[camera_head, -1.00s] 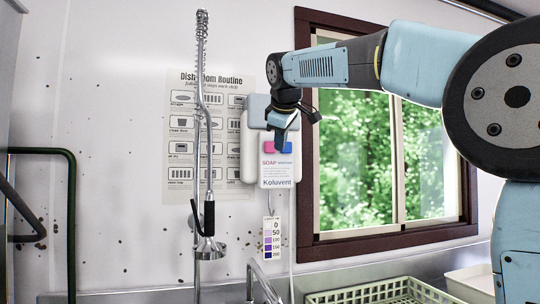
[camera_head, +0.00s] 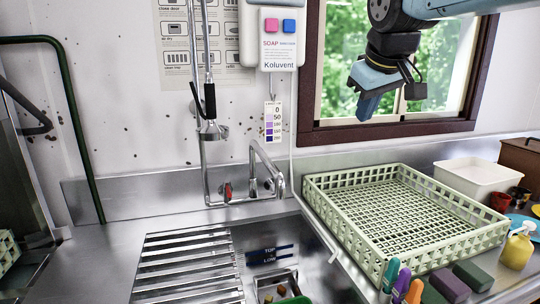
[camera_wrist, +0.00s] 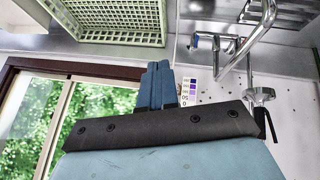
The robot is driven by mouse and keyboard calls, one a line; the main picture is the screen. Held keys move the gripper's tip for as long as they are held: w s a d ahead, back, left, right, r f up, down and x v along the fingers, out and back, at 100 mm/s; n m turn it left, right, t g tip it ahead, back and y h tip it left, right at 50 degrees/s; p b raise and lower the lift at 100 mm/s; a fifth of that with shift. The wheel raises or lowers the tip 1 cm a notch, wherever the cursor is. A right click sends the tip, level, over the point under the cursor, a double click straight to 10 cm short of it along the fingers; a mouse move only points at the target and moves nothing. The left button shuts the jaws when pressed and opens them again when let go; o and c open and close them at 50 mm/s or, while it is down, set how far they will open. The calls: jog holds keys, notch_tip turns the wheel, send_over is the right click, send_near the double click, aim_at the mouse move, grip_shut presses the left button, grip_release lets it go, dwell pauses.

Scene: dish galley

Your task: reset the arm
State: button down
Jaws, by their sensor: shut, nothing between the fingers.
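My gripper (camera_head: 366,104) hangs from my arm at the upper right of the head view, in front of the window. Its blue fingers are together with nothing between them, pointing down and a little left. In the wrist view, the closed fingers (camera_wrist: 155,87) show side by side at the middle. The gripper is in the air above the pale green dish rack (camera_head: 322,188) and touches nothing that I can see. Most of my arm lies outside the head view's top right corner.
A steel sink with a slatted grate (camera_head: 190,262) and a faucet (camera_head: 262,165) is at the lower middle. A soap dispenser (camera_head: 278,48) hangs on the wall left of my gripper. A white bin (camera_head: 470,180), yellow bottle (camera_head: 517,248), sponges and markers crowd the right counter.

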jog(key=s+d+f+m, duration=0.2)
jog(key=s+f, duration=0.4)
jog(key=f, duration=0.1)
jog(key=s+d+f+m+g, duration=0.1)
jog(key=s+d+f+m, duration=0.1)
jog(key=s+f, duration=0.4)
notch_tip(320, 180, down, 2)
jog(key=shift+s+d+f+m, duration=0.2)
jog(key=shift+s+m, duration=0.1)
jog(key=shift+m, duration=0.2)
